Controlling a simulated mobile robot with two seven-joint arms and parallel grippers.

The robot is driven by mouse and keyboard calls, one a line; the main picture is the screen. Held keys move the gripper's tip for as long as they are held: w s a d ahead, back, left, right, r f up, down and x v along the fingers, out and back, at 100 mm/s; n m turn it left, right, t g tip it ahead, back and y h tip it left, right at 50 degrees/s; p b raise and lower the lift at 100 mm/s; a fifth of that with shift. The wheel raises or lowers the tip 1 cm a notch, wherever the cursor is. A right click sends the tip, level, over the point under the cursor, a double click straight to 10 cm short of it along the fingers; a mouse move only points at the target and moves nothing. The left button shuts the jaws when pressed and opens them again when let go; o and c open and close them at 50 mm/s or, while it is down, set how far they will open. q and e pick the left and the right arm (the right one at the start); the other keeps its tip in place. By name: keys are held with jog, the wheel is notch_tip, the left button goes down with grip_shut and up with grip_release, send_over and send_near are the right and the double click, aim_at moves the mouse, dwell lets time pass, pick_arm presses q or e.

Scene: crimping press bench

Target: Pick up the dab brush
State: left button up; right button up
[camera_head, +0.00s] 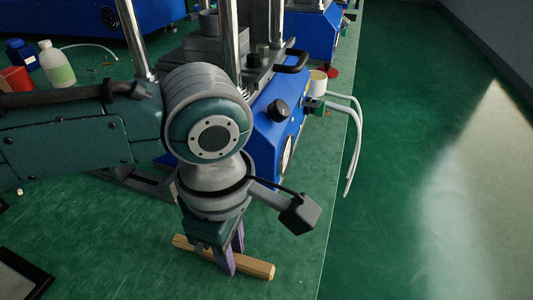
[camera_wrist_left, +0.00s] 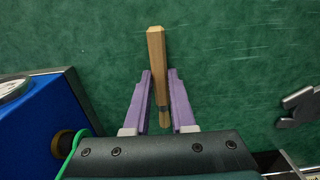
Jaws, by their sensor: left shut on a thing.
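The dab brush (camera_head: 255,268) has a pale wooden, faceted handle. It lies across my left gripper (camera_head: 232,259) low over the green bench top near its right edge. I cannot tell whether it touches the bench. In the left wrist view the brush (camera_wrist_left: 156,48) runs between the purple fingers of my left gripper (camera_wrist_left: 160,80), with the handle end pointing away and a darker band close to the palm. My left gripper is shut on the brush. My right gripper is not in view.
A blue press (camera_head: 267,128) with a black knob stands just behind my left arm. White tubes (camera_head: 354,150) hang past the bench's right edge. A white bottle (camera_head: 57,64) and a red box (camera_head: 16,79) stand at the back left. A dark-framed panel (camera_head: 22,277) lies front left.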

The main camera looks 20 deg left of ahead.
pick_arm(q)
grip_shut()
jog(key=shift+r, duration=0.2)
notch_tip(320, 180, up, 20)
jog(key=p, duration=0.6)
jog(key=shift+f+p, duration=0.15)
jog(key=shift+p, duration=0.15)
